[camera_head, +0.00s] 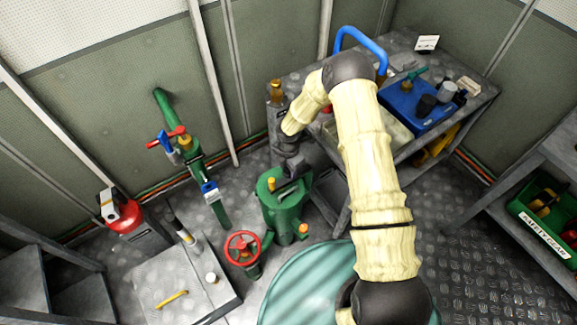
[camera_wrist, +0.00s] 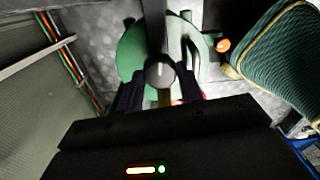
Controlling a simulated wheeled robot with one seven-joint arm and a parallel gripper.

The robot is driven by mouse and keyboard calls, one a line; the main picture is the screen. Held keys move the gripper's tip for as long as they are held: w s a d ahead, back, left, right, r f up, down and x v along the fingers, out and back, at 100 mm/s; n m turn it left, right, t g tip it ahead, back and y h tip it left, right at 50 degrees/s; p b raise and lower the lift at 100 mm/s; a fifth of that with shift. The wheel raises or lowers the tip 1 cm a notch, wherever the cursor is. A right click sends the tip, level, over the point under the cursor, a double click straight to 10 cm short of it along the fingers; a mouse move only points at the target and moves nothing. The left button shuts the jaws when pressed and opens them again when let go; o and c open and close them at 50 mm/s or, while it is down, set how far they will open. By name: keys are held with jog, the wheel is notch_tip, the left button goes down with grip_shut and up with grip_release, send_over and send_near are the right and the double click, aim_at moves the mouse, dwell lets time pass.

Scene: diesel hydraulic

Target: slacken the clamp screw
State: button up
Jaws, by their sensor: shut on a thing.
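A green filter housing (camera_head: 284,212) stands on the floor left of my arm, with a yellow plug (camera_head: 271,184) on its lid and an orange plug (camera_head: 303,230) low on its side. My gripper (camera_head: 292,172) points down over the lid. In the wrist view, my gripper (camera_wrist: 160,82) has its dark fingers on either side of a round grey screw head (camera_wrist: 160,70), which looks like the clamp screw, and is shut on it. A grey bar crosses the green lid (camera_wrist: 133,52) there. The screw is hidden by my gripper in the head view.
A red handwheel valve (camera_head: 242,248) stands close left of the housing, and a green pipe with valves (camera_head: 190,152) behind it. A grey bench (camera_head: 400,45) with a blue box (camera_head: 415,105) is at the back right. A teal ribbed drum (camera_head: 310,285) is in front.

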aim_at(289, 170)
jog(key=shift+n, duration=0.9)
jog(key=o, duration=1)
jog(key=shift+r, duration=0.1)
notch_tip(289, 170, up, 17)
jog(key=p, duration=0.1)
jog(key=shift+r, duration=0.15)
